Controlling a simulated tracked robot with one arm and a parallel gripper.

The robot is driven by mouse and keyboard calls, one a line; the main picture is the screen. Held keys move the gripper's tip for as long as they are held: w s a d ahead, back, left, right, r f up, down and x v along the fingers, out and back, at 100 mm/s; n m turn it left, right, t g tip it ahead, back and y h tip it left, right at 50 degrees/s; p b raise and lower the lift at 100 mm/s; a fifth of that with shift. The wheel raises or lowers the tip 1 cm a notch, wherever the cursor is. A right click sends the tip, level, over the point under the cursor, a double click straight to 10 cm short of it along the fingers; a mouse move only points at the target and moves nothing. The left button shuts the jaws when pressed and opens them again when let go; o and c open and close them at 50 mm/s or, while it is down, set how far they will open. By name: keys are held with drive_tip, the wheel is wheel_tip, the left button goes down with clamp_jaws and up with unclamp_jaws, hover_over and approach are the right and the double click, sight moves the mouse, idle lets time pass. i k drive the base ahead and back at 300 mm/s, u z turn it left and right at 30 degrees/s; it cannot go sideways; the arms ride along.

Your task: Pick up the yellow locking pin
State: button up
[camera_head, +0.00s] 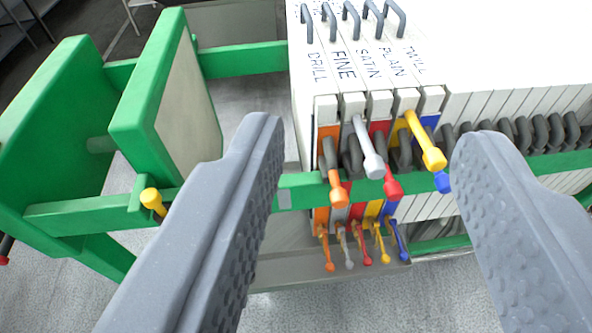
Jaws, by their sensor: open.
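A small yellow-headed pin (152,200) sits at a bracket on the green rail, left of my gripper (370,140). Its shaft is mostly hidden. A longer yellow-tipped lever (425,142) sticks out from the plate marked PLAIN, between my fingers in the picture and near the right one. Which of the two is the locking pin I cannot tell for sure. My gripper is open and empty, its fingers wide apart in front of the plate stack.
Orange (339,188), grey, red and blue levers crowd beside the yellow one, with small coloured taps (367,250) below. Green rails (325,190) run across. A green end plate (150,90) stands at left, with a gap before the white plates.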

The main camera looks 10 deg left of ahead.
sight(150, 197)
drive_tip(key=z, duration=1.6)
drive_tip(key=k, duration=1.4)
drive_tip(key=u, duration=1.55)
drive_tip(key=i, duration=0.7)
drive_tip(key=u, duration=0.05)
